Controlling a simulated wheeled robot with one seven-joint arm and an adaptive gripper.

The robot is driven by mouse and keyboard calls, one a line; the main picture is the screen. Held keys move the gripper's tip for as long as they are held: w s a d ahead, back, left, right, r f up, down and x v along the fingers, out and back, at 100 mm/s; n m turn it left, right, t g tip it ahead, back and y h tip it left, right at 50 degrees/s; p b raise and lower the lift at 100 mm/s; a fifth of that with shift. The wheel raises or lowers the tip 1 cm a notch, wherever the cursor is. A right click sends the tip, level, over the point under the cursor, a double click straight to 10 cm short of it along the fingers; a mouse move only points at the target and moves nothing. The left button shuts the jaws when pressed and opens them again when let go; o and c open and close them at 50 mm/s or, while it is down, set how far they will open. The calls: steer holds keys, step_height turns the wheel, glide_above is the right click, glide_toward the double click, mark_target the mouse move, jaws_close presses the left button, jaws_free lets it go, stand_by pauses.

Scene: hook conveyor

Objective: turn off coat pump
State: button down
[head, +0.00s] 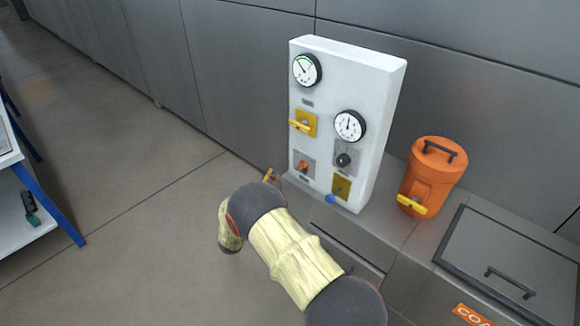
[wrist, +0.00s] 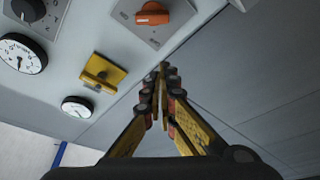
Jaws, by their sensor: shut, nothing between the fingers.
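A white control panel (head: 372,90) stands on a grey ledge against the wall. It carries a yellow lever (head: 300,125), an orange knob (head: 301,165), a black knob (head: 344,160) and a blue-tipped control (head: 331,199) on a yellow plate. The labels are too small to read, so I cannot tell which control is the coat pump's. My gripper (head: 270,176) is low beside the panel's left edge, mostly hidden by my arm. In the wrist view my gripper (wrist: 162,72) is shut and empty. The orange knob (wrist: 153,14) and yellow lever (wrist: 102,74) show past its fingertips, apart from them.
Two gauges (head: 307,70) (head: 349,126) sit on the panel. An orange drum (head: 432,180) with a yellow tap stands on the ledge to the right, beside a grey hatch (head: 510,262). A blue-legged table (head: 48,205) is at far left. The floor between is clear.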

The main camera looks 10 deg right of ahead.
mark_target(301, 167)
steer(key=shift+w+d, duration=0.1)
steer(key=w+d+b, duration=0.1)
steer(key=w+d, duration=0.1)
steer(key=w+d+b, duration=0.1)
steer(key=w+d, duration=0.1)
steer(key=w+d+b, duration=0.1)
steer(key=w+d, duration=0.1)
steer(key=d, duration=0.1)
steer(key=shift+r, duration=0.25)
steer(key=shift+s+d+f+b, duration=0.35)
steer(key=shift+s+f+b, duration=0.05)
steer(key=shift+s+f, duration=0.1)
